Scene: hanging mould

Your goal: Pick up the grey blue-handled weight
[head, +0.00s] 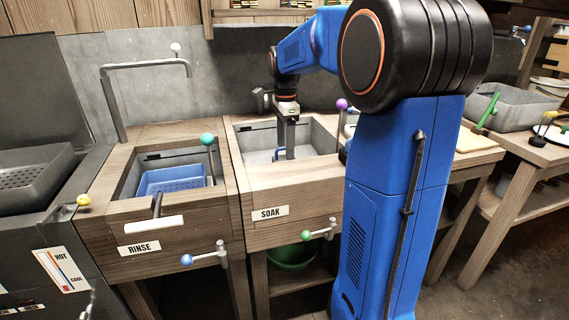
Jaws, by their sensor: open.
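My gripper (286,154) points down into the soak basin (245,138) and is open. A small bit of blue, likely the handle of the grey blue-handled weight (278,154), shows right beside the fingertips, low in the basin. The weight's grey body is hard to make out against the grey basin. I cannot tell whether the fingers are around the handle or only beside it, or whether they touch it.
The rinse basin to the left holds a blue basket (172,180). A lever with a purple knob (341,104) stands at the soak basin's right, and one with a teal knob (208,139) at its left. A cutting board (478,138) lies farther right.

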